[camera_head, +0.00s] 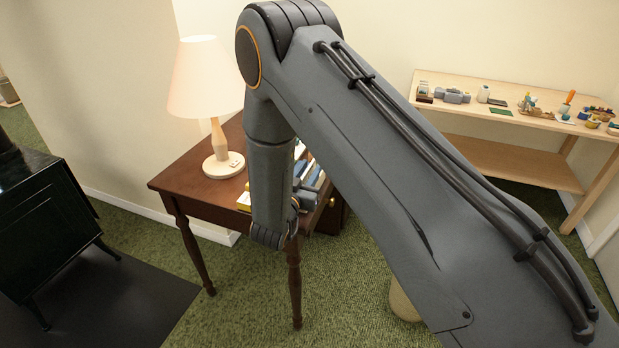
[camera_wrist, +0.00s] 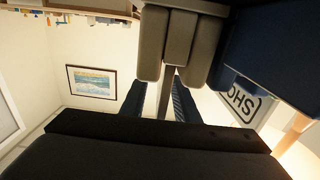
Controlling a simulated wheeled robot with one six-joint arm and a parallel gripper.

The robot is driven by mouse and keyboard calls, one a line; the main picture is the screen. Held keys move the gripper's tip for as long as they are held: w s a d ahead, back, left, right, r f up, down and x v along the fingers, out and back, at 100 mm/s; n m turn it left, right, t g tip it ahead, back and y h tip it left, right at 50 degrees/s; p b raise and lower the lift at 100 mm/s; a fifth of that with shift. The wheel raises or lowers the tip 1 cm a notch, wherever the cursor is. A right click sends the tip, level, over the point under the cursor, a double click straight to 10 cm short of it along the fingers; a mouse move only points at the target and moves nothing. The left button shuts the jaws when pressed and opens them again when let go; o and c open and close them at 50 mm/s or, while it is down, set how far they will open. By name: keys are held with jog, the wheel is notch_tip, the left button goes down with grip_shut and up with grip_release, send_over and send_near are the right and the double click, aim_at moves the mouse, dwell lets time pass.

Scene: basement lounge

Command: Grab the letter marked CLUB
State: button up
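No letter with a readable CLUB mark shows in either view. In the head view, several small blue, white and yellow things (camera_head: 312,176) lie on the dark wooden table (camera_head: 192,178), largely hidden behind my arm. My gripper's fingertips are hidden there. In the wrist view, my gripper (camera_wrist: 160,103) shows as two dark ribbed fingers standing apart, with a grey-brown strip visible between them; I cannot tell its depth. Rounded grey-beige pieces (camera_wrist: 180,45) and a dark blue block (camera_wrist: 280,45) are close above the fingers.
A cream lamp (camera_head: 205,80) stands on the table's left part. A black stove (camera_head: 45,220) is at the left. A pale wooden bench (camera_head: 510,114) with small items stands at the right back. Green carpet (camera_head: 235,285) lies open in front. A framed picture (camera_wrist: 92,82) hangs on the wall.

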jog(key=shift+w, duration=0.15)
grip_shut()
jog(key=shift+r, duration=0.1)
